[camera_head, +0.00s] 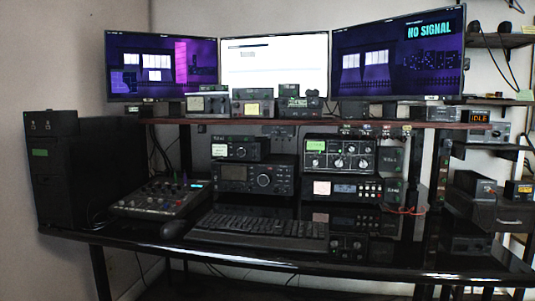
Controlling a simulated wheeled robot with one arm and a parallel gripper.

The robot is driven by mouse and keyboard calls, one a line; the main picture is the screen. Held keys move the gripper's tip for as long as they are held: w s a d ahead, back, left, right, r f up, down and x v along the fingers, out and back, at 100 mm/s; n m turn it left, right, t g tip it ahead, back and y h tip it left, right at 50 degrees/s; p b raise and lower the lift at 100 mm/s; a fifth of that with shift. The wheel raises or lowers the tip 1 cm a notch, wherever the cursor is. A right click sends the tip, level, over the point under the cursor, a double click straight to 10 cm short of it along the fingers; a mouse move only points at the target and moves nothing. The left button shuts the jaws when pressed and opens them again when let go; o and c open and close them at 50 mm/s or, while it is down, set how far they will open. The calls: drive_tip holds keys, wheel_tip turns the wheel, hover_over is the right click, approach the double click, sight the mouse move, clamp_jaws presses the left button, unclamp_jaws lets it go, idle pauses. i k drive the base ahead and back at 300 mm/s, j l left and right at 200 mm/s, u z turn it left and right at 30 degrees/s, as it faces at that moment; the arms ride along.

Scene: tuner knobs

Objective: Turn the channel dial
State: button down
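Several devices with dials stand on the black desk, and I cannot tell which dial is the channel dial. A black radio (256,179) in the middle has one large round knob (264,181). A smaller unit (238,149) on top of it has a round knob (240,152). To the right, a black panel box (341,155) carries several white-ringed knobs and a green label. The labels are too small to read. My gripper is not in view.
A shelf (300,122) with small boxes and three monitors (273,63) is above. A dark cabinet (85,172) stands left.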

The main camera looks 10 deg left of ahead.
sight(242, 152)
drive_tip(key=i+j+u, duration=0.15)
drive_tip(key=i+u, duration=0.8)
drive_tip(key=k, duration=0.1)
